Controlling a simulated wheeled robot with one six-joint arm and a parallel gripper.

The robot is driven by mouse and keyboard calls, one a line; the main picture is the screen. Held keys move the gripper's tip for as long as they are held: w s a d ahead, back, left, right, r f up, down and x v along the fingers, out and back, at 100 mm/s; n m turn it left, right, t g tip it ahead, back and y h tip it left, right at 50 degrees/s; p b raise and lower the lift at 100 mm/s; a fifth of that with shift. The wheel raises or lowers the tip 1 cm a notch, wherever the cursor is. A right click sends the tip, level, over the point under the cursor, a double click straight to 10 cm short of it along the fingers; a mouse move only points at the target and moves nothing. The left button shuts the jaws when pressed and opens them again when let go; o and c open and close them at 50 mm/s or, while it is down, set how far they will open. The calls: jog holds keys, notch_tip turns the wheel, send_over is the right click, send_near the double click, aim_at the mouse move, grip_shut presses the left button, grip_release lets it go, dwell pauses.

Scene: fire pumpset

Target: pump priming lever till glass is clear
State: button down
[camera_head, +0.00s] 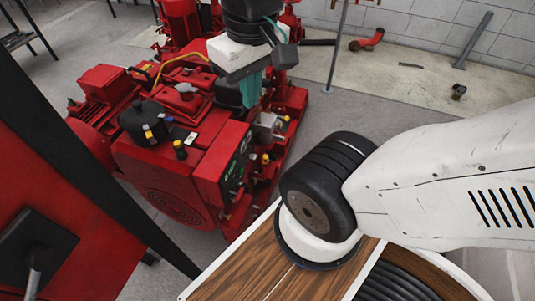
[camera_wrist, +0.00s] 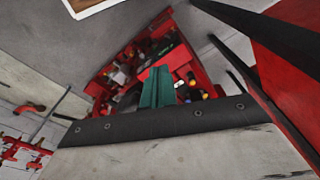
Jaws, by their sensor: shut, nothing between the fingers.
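The red pumpset (camera_head: 205,160) stands on the floor left of centre in the head view, with a black round cap, yellow-topped fittings and a dark panel on its near side. It also shows blurred in the wrist view (camera_wrist: 190,60). My gripper (camera_head: 250,98) hangs over its right part, teal fingers pointing down and pressed together, empty. In the wrist view the teal fingers (camera_wrist: 158,74) point at the small grey and red fittings. A grey metal block (camera_head: 267,127) sits just below and right of the fingertips. I cannot make out the priming lever or the glass for sure.
A red cabinet with a black frame (camera_head: 75,170) stands close at the left. A thin grey post (camera_head: 338,45) rises behind the pumpset on the right.

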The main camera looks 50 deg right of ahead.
jog(key=w+d+f+m+g, duration=0.2)
jog(key=w+d+f+g, duration=0.15)
jog(key=d+f, duration=0.6)
jog(key=w+d+f+m+g, duration=0.15)
jog(key=w+d+f, duration=0.25)
jog(key=d+f, duration=0.5)
jog(key=s+d+f+n, duration=0.1)
jog(key=d+f, duration=0.6)
jog(key=f, duration=0.3)
jog(key=s+d+f+n, duration=0.1)
jog(key=d+f, duration=0.6)
jog(key=f, duration=0.3)
jog(key=s+f+n+t+y, duration=0.1)
jog(key=s+f+t, duration=0.1)
jog(key=f, duration=1.2)
jog(key=s+f+n+t, duration=0.2)
jog(key=s+f+t, duration=0.1)
jog(key=f, duration=1)
jog(key=w+a+f+n+t+y, duration=0.25)
jog(key=a+f+t, duration=0.2)
jog(key=f, duration=0.25)
jog(key=w+r+n+t, duration=0.1)
jog(key=w+r+t, duration=0.2)
jog(key=w, duration=0.4)
jog(key=shift+r, duration=0.45)
jog(key=shift+w, duration=0.1)
